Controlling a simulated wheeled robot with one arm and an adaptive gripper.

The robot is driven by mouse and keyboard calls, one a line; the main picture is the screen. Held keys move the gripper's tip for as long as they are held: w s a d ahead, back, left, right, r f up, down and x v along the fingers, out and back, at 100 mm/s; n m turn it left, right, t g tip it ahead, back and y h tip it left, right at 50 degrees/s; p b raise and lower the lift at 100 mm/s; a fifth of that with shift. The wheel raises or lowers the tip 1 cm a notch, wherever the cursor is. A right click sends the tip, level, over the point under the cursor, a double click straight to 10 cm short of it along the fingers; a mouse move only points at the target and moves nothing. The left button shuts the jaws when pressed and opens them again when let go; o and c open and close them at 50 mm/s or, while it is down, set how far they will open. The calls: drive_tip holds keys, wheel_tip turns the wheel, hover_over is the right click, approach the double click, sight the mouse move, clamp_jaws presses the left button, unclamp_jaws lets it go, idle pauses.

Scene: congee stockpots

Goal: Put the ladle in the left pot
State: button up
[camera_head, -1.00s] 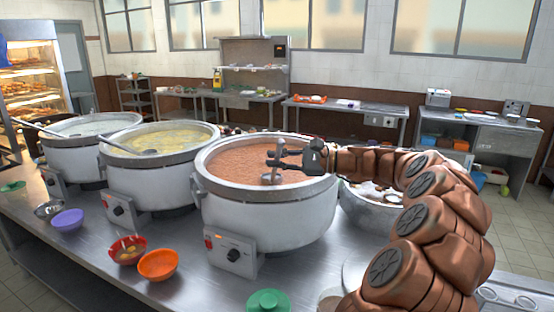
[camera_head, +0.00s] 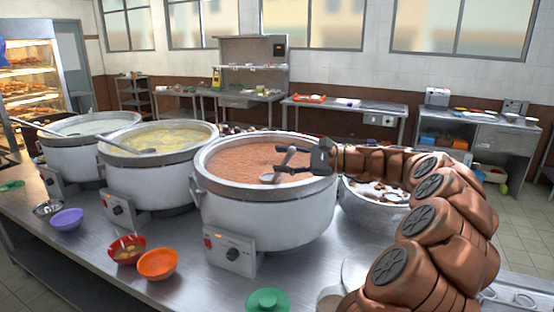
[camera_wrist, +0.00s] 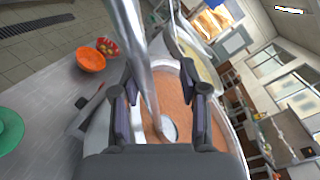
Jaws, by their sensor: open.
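The ladle (camera_head: 268,178) is metal, its bowl at the surface of the reddish congee in the nearest, right-hand pot (camera_head: 265,212). Its handle leans up to the right by my gripper (camera_head: 277,158). In the wrist view the ladle (camera_wrist: 140,65) runs between the spread fingers of my gripper (camera_wrist: 164,85), its bowl below them; contact with a finger cannot be told. My gripper is open above the pot. The left pot (camera_head: 88,157) holds pale congee and has a long-handled utensil (camera_head: 37,128) on its rim. The middle pot (camera_head: 155,180) holds yellow congee and another ladle (camera_head: 125,148).
Another container (camera_head: 372,205) stands right of the nearest pot, below my arm.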

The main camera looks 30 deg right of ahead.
drive_tip(key=v, duration=1)
drive_tip(key=shift+w, duration=0.1)
